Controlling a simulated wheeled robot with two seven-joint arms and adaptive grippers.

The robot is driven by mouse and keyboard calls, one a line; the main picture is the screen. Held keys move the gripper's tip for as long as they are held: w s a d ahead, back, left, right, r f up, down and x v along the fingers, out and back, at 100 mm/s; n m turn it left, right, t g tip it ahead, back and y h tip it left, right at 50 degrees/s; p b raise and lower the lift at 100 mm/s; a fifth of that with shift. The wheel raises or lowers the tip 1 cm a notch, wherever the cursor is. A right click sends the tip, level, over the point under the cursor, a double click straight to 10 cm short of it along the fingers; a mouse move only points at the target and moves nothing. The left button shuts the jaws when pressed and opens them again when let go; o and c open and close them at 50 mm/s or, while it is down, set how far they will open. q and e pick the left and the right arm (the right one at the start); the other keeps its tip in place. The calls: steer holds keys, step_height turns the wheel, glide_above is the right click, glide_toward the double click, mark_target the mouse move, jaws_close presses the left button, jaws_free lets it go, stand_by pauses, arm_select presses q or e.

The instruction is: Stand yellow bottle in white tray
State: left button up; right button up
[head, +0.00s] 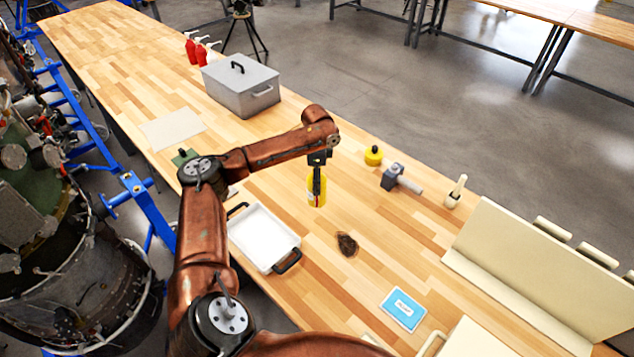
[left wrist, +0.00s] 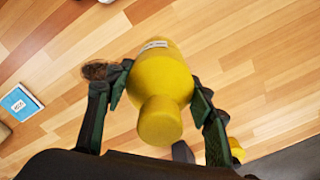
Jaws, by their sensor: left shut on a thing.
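The yellow bottle (head: 311,188) is upright in the grip of my left gripper (head: 317,182), to the right of the white tray. In the left wrist view the yellow bottle (left wrist: 162,85) sits between the two fingers of my left gripper (left wrist: 160,92), which are shut on its sides. The white tray (head: 262,266) has black handles and lies on the wooden table, empty. My right gripper is in neither view.
A dark brown lump (head: 346,243) lies right of the tray. A blue card (head: 403,309), a yellow round container (head: 373,155), a grey-blue tool (head: 394,177) and a mortar with pestle (head: 453,198) stand around. A grey lidded box (head: 241,87) is farther back.

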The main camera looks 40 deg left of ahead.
arm_select(q)
steer(key=shift+d, duration=0.1)
steer(key=c, duration=0.9)
